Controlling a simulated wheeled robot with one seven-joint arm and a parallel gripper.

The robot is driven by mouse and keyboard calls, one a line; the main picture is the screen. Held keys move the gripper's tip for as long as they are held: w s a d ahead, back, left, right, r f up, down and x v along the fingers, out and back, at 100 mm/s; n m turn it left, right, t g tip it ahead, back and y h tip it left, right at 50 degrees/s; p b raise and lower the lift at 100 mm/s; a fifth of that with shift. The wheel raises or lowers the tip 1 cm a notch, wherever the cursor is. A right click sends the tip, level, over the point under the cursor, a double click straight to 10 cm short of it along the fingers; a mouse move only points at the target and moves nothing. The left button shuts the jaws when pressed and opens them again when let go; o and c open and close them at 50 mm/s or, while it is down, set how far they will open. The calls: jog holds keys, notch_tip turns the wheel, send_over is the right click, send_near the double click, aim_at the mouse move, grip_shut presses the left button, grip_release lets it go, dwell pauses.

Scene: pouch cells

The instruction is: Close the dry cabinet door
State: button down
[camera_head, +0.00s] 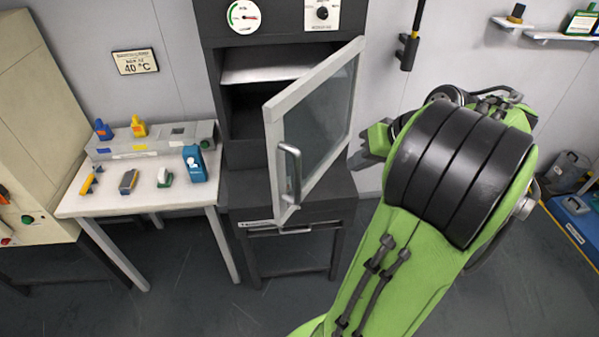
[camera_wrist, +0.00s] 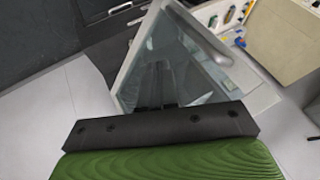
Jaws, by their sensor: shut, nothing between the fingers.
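The dry cabinet (camera_head: 238,185) is dark, with a gauge and a knob on its top panel. Its glass door (camera_head: 321,122) has a pale grey frame and stands partly open, its free edge swung out toward the viewer. A curved handle (camera_head: 291,172) is on the free-edge side. The opening shows a pale shelf (camera_head: 275,66). My gripper (camera_head: 366,157) is to the right of the door, partly hidden by my arm. In the wrist view, my shut, empty fingers (camera_wrist: 160,88) point at the door glass (camera_wrist: 185,67); I cannot tell whether they touch it. The handle (camera_wrist: 203,34) shows there too.
A white table (camera_head: 140,190) with small bottles and tools stands left of the cabinet. A beige machine (camera_head: 35,130) is at far left. A black holder (camera_head: 408,50) hangs on the right wall. The floor before the cabinet (camera_head: 215,295) is clear.

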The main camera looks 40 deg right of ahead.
jog(key=w+a+f+b, duration=0.3)
jog(key=w+a+f, duration=0.1)
jog(key=w+f, duration=0.4)
jog(key=shift+w+a, duration=0.2)
jog(key=shift+w, duration=0.1)
